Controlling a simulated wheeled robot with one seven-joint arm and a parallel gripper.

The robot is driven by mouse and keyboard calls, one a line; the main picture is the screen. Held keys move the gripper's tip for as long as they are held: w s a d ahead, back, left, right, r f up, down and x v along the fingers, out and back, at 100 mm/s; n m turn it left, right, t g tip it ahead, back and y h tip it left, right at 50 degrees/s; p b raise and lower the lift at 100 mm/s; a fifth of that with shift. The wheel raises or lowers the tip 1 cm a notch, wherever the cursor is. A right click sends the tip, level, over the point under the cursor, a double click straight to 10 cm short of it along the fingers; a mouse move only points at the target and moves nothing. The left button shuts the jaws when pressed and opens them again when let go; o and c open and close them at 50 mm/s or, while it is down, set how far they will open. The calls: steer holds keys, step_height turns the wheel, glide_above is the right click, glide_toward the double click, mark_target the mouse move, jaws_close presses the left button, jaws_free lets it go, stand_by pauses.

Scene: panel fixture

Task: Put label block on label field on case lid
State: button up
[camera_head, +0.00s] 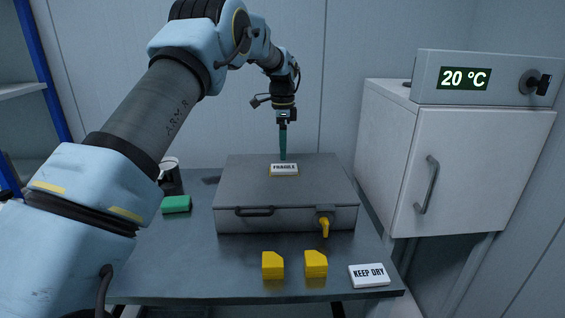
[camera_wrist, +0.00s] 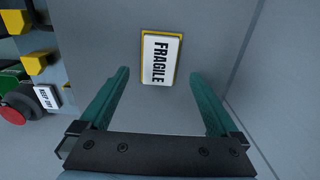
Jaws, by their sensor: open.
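The grey case lid (camera_head: 240,178) is closed on the table. A white label block marked FRAGILE (camera_head: 284,168) lies on the lid, with yellow showing around its edge. In the wrist view the FRAGILE block (camera_wrist: 161,60) sits over a yellow field (camera_wrist: 149,33), which shows as a thin border. A second white block marked KEEP DRY (camera_head: 369,275) lies at the table's front right corner.
Two yellow blocks (camera_head: 273,265) (camera_head: 316,264) stand in front of the case. A yellow latch (camera_head: 325,226) and a dark handle (camera_head: 255,211) are on its front. A white cabinet (camera_head: 463,165) reading 20 ºC stands at right.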

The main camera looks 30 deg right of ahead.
mark_target(283, 167)
step_height(283, 167, up, 6)
steer(key=a+f+n, duration=0.1)
steer(key=a+n, duration=0.9)
steer(key=a, duration=1.4)
steer(key=s+a+f+n, duration=0.3)
steer(key=s+a+n, duration=0.3)
steer(key=s+a, duration=0.4)
steer(key=s+a+f+n+t, duration=0.1)
steer(key=s+a+f+n, duration=0.2)
steer(key=s+a, duration=0.6)
steer(key=a+n, duration=0.1)
steer(key=n, duration=0.1)
steer(key=shift+s+a+n+t+b, duration=0.3)
steer(key=shift+s+a+n+b, duration=0.05)
steer(key=shift+a+n, duration=0.05)
